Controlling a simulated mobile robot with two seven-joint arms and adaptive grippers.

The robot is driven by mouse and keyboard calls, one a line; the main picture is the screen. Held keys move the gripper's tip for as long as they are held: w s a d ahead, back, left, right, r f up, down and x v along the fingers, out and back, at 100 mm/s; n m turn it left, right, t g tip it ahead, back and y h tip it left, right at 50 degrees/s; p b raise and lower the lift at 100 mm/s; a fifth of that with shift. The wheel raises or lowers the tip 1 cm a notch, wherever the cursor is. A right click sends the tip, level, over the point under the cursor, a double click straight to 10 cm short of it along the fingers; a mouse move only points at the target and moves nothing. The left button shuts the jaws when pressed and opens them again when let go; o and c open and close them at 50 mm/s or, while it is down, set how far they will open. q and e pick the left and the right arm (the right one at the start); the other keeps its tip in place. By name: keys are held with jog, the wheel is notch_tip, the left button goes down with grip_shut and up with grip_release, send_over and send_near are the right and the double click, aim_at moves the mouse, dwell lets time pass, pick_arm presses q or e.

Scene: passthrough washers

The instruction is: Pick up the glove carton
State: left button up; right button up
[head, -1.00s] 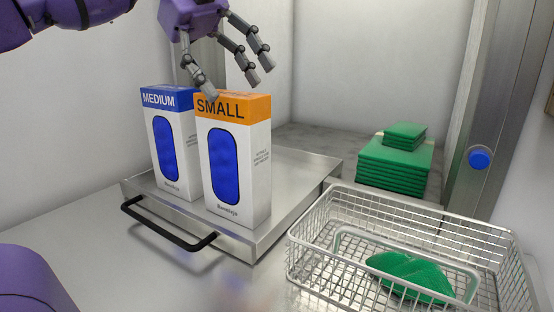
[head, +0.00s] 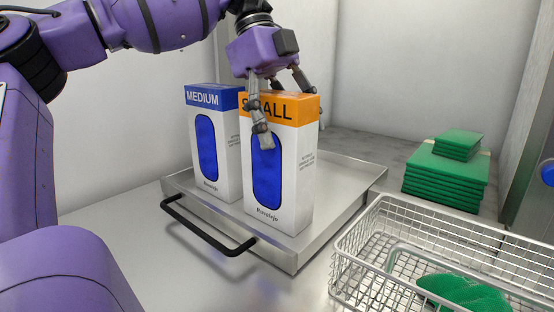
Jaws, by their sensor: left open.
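Two white glove cartons stand upright side by side on a metal tray (head: 345,200) with a black handle. The one marked SMALL (head: 297,190) has an orange top band and a blue oval window. The one marked MEDIUM (head: 207,187), on the left, has a blue band. My left gripper (head: 284,110) is open over the top of the SMALL carton. One finger hangs in front of its face, covering part of the lettering and window; other fingers are at its back edge, partly hidden. I cannot tell whether any finger touches it. My right gripper is out of view.
A wire basket (head: 372,225) with a green item (head: 465,294) inside stands at the lower right. Stacked green packs (head: 445,180) lie behind it. White walls close off the back and left. The tray's black handle (head: 207,228) sticks out in front.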

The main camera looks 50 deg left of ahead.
pick_arm(q)
jog(key=shift+d+f, duration=0.1)
jog(key=shift+f, duration=0.25)
dwell(0.9)
grip_shut()
dwell(0.4)
